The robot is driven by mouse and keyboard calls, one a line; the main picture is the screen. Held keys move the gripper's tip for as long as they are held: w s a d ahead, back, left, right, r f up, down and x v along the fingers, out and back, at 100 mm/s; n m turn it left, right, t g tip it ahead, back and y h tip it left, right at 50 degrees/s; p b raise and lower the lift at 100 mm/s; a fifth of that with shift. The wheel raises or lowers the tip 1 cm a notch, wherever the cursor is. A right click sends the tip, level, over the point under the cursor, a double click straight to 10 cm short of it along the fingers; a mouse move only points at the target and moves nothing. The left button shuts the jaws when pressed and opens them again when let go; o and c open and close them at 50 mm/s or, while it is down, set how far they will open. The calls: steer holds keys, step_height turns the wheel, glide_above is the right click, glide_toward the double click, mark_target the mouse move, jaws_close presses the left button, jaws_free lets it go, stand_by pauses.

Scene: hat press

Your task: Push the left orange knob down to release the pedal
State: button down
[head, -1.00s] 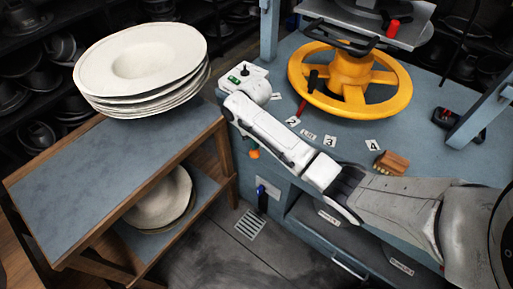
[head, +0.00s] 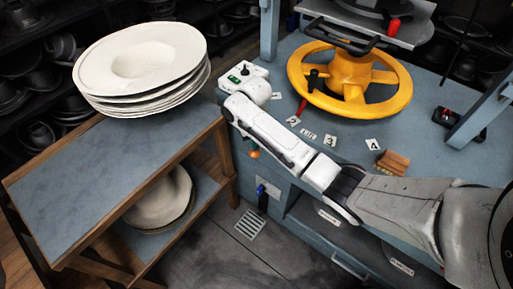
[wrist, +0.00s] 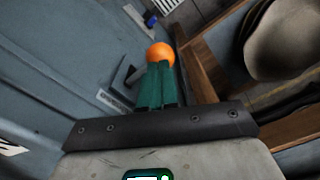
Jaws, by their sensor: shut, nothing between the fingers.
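The orange knob (head: 254,154) shows on the front left side of the blue machine, just below my arm in the head view. In the wrist view the orange knob (wrist: 160,54) sits right at the ends of my green fingers. My gripper (wrist: 157,72) is shut and empty, pointing toward the knob. The fingertips overlap the knob's lower edge in the picture; I cannot tell whether they touch it. In the head view my arm hides the fingers. The pedal cannot be made out clearly.
A blue-topped handle (head: 262,190) stands lower on the machine front beside a white label. A wooden stand (head: 228,165) with stacked pale hats (head: 140,60) is close on the left.

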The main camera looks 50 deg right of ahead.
steer(key=shift+f+b, duration=0.95)
steer(key=shift+f, duration=1.1)
step_height(320, 180, up, 8)
steer(key=p, duration=0.8)
steer(key=shift+p, duration=0.3)
